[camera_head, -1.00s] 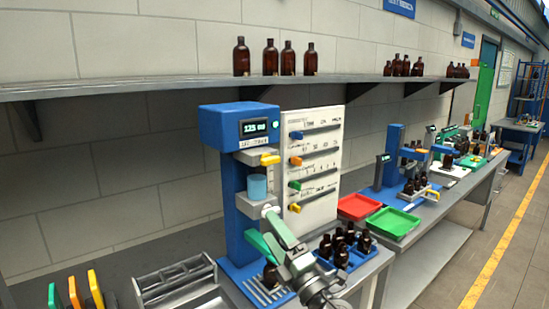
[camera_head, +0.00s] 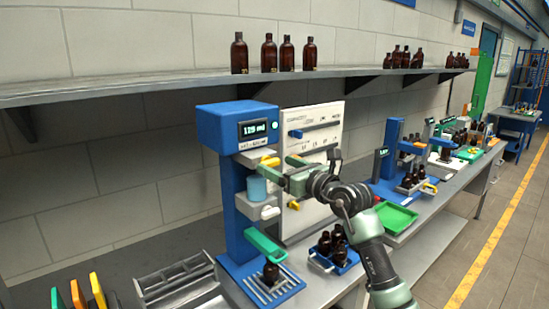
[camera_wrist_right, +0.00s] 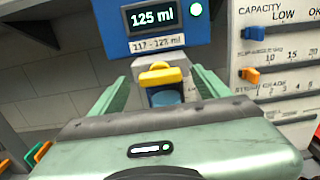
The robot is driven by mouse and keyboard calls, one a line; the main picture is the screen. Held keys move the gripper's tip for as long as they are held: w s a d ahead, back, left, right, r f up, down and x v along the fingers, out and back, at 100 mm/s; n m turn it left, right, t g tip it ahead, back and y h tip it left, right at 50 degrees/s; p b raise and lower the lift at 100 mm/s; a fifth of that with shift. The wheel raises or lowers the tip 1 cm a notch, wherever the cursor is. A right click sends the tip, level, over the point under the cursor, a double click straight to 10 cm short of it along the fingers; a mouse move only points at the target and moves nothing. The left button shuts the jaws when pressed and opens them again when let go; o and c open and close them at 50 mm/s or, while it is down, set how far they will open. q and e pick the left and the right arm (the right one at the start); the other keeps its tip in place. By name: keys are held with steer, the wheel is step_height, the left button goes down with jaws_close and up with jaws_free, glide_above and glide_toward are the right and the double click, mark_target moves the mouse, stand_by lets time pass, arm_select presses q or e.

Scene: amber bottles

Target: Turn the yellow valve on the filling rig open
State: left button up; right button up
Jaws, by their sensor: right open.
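The yellow valve (camera_head: 269,161) is on the front of the blue filling rig (camera_head: 231,185), below its display and above a light blue cylinder (camera_head: 257,188). My right gripper (camera_head: 284,172) is raised at valve height, just to the right of it. In the right wrist view the valve (camera_wrist_right: 166,77) appears between the two open green fingers, ahead of the palm; I see no contact. The display (camera_wrist_right: 159,17) reads 125 ml with a lit green lamp. An amber bottle (camera_head: 271,272) stands on the rig's base under a green slanted piece (camera_head: 264,245). My left gripper is not in view.
A white capacity panel (camera_head: 316,130) with coloured sliders stands right beside the rig, partly behind my right arm. A blue crate (camera_head: 347,266) of amber bottles is at lower right. A grey rack (camera_head: 172,280) is at left. A shelf (camera_head: 200,88) runs above.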

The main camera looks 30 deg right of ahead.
steer(key=shift+w+a, duration=0.1)
steer(key=shift+w, duration=1)
steer(key=c, duration=1.4)
steer(key=shift+f+n+b, duration=0.25)
steer(key=shift+n+b, duration=0.4)
steer(key=shift+n, duration=0.05)
steer(key=n+b, duration=0.6)
steer(key=b, duration=0.1)
steer(key=shift+a+f+n+b, duration=0.1)
steer(key=shift+n+b, duration=0.3)
steer(key=n+b, duration=0.2)
steer(key=n, duration=0.1)
steer(key=shift+n+b, duration=0.3)
steer(key=shift+a+n+b, duration=0.1)
steer(key=shift+n+b, duration=0.4)
steer(key=shift+n, duration=0.7)
steer(key=shift+n+b, duration=0.4)
steer(key=shift+n, duration=0.9)
